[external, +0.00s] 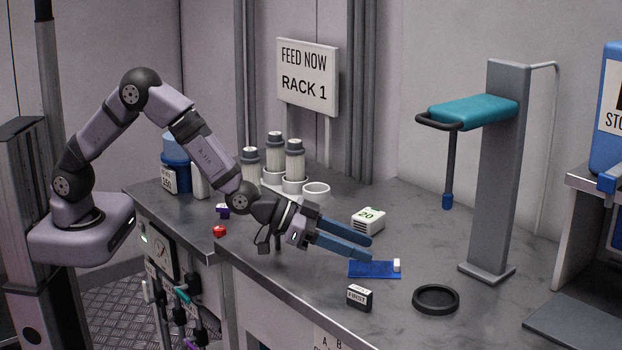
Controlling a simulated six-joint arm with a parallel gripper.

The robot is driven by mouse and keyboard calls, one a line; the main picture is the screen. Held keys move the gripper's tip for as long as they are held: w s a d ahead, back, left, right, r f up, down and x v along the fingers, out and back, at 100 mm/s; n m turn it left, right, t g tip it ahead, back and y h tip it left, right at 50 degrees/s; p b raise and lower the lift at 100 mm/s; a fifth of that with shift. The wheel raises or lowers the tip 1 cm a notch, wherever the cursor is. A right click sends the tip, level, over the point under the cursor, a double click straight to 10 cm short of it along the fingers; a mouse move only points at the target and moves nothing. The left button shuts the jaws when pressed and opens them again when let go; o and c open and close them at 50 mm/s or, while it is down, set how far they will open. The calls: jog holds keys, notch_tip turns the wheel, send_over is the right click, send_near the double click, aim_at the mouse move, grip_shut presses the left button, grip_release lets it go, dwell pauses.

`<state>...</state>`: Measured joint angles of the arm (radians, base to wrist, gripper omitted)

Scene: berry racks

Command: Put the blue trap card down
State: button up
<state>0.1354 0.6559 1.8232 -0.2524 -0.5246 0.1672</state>
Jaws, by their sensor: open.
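The blue trap card (372,270) lies flat on the grey bench top, with a small white block or tab at its right end. My gripper (366,248) is open, with its two blue fingers pointing right and slightly down. The fingertips are just behind and above the card in the picture. Nothing shows between the fingers. I cannot tell whether a finger touches the card.
A white box marked 20 (368,221) stands behind my fingers. A small black-and-white block (359,297) and a black ring dish (436,299) are in front. A grey post (495,170) with a teal arm stands right. Capped bottles (295,160) stand behind.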

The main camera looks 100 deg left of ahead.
jog(key=shift+v, duration=2.6)
jog(key=shift+s+r, duration=0.1)
jog(key=s+g+p, duration=0.1)
jog(key=s, duration=0.1)
jog(key=s+r+m+g+p, duration=0.1)
jog(key=s, duration=0.2)
jog(key=s+d+g+h+p, duration=0.1)
jog(key=s, duration=0.2)
jog(key=shift+s+d+r+m, duration=0.1)
jog(key=shift+s+r+m, duration=0.05)
jog(key=shift+r+m, duration=0.2)
jog(key=s+a+g+p, duration=0.1)
jog(key=s+a+g, duration=0.1)
jog(key=s, duration=0.8)
jog(key=s+a+f+n+g+p, duration=0.1)
jog(key=s+g, duration=0.4)
jog(key=s, duration=0.5)
jog(key=s+a+f+g+y+p, duration=0.1)
jog(key=s+a+g+p, duration=0.1)
jog(key=s, duration=0.8)
jog(key=shift+a+n+g+p, duration=0.35)
jog(key=shift+a+g, duration=0.35)
jog(key=shift+a, duration=0.25)
